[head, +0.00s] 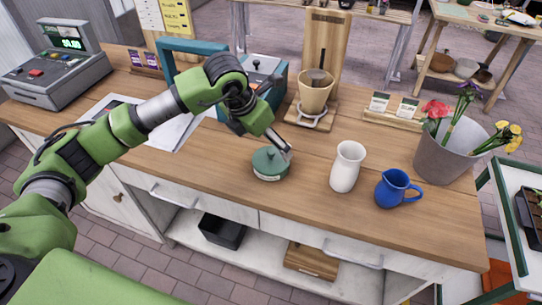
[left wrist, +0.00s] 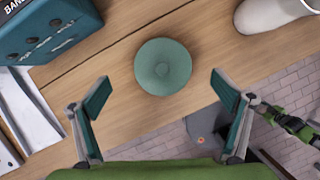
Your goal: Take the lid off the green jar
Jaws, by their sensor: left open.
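The green jar (head: 270,169) stands upright on the wooden counter, with its lid (head: 269,158) on top. In the left wrist view the round green lid (left wrist: 163,66) shows from above, ahead of the fingers and roughly between their lines. My left gripper (head: 282,148) is at the jar's upper right side in the head view. In the left wrist view the left gripper (left wrist: 160,105) is open, its two teal-padded fingers wide apart with nothing between the pads. I cannot tell whether a finger touches the lid.
A white vase (head: 347,166) and a blue pitcher (head: 393,188) stand right of the jar. A teal machine (head: 262,80) and a wooden stand with a beige pot (head: 316,95) are behind it. The counter's front edge is close below the jar.

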